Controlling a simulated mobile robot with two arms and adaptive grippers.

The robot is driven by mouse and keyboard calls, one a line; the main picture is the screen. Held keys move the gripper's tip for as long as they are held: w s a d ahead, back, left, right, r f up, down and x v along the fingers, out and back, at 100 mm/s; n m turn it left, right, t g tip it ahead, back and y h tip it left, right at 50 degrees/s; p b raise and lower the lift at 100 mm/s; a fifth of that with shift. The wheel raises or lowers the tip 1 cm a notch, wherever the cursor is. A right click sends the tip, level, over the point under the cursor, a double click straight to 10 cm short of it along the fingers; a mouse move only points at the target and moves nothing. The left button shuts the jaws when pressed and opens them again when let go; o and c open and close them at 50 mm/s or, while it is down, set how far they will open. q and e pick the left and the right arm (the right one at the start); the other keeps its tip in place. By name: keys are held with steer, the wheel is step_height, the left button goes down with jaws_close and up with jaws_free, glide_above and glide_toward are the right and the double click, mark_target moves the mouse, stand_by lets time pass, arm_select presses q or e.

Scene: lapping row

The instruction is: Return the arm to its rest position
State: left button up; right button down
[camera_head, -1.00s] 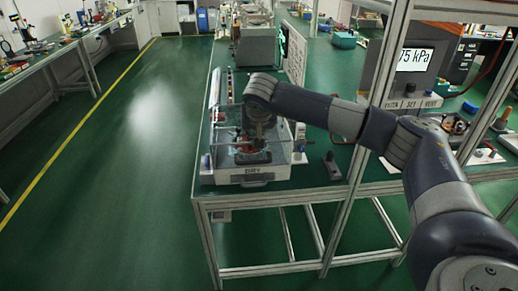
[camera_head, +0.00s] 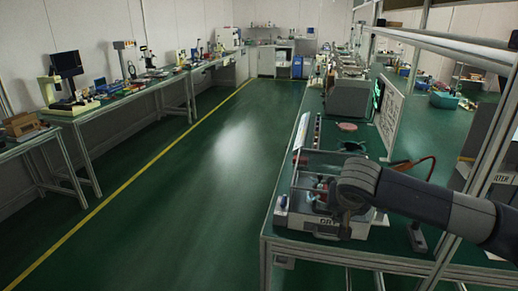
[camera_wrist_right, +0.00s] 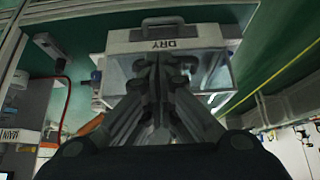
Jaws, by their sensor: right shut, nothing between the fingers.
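My right arm (camera_head: 430,201) comes in from the right and bends down at the wrist over the clear box marked DRY (camera_head: 303,219). My right gripper (camera_wrist_right: 155,62) is shut and empty in the right wrist view, its fingers together in front of the clear box. The box's white DRY panel (camera_wrist_right: 190,42) and dark handle show just beyond the fingertips. In the head view the wrist hides most of the gripper, and I cannot tell how far its tips are from the box. My left gripper is in neither view.
The green bench (camera_head: 285,243) has metal frame posts on the right. A small black upright part (camera_head: 417,237) stands right of the box, and a white panel (camera_head: 391,112) behind it. The green floor (camera_head: 190,200) left of the bench is clear up to the side benches.

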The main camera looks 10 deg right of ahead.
steer(key=a+f+m+g+y, duration=0.2)
steer(key=a+f+m+y, duration=0.45)
steer(key=a, duration=0.45)
steer(key=a+f+m+g+y, duration=0.2)
steer(key=a+f+m+y, duration=0.4)
steer(key=a, duration=0.5)
steer(key=w+f+m+t+y, duration=0.25)
steer(key=f+m+t, duration=0.45)
steer(key=f+m, duration=0.9)
steer(key=s+d+f+m+h, duration=0.5)
steer(key=s+d+f+m, duration=0.15)
steer(key=f+m, duration=0.5)
steer(key=s+d+f+m+h, duration=0.45)
steer(key=s+f+m, duration=0.35)
steer(key=f+m, duration=0.3)
steer(key=s+f+m+g, duration=0.2)
steer(key=s+f+m, duration=0.2)
steer(key=s, duration=0.8)
steer(key=s+d+f+m+g+h, duration=0.1)
steer(key=s+f+m+g, duration=0.2)
steer(key=s, duration=1)
steer(key=s+d+f+m+g+h, duration=0.1)
steer(key=s+f+m+g, duration=0.2)
steer(key=s, duration=0.9)
step_height(320, 180, down, 4)
steer(key=m, duration=0.3)
steer(key=shift+s, duration=0.15)
